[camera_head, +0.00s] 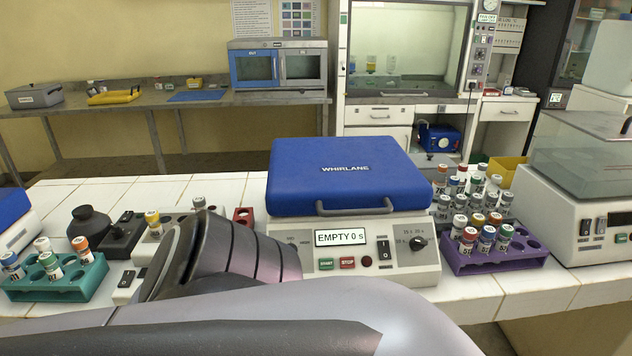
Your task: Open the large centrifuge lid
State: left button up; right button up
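The large centrifuge (400,262) stands on the white tiled bench in the middle of the head view. Its blue lid (345,168), marked WHIRLANE, looks closed, lying flat on the light grey body. A grey bar handle (354,209) runs along the lid's front edge. The front panel has a display (341,238) reading "EMPTY 0 s", green and red buttons and a knob. A dark and grey link of my own arm fills the lower foreground and hides the bench in front and the panel's lower left. Neither of my grippers is in view.
A purple rack (493,260) of capped vials stands close to the centrifuge's right. A teal vial rack (62,288) and a small black-topped device (90,232) are at left. Another machine (580,195) with a clear cover stands at far right.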

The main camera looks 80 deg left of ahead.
aim_at(328, 176)
jog(key=j+u, duration=0.15)
jog(key=u, duration=2.05)
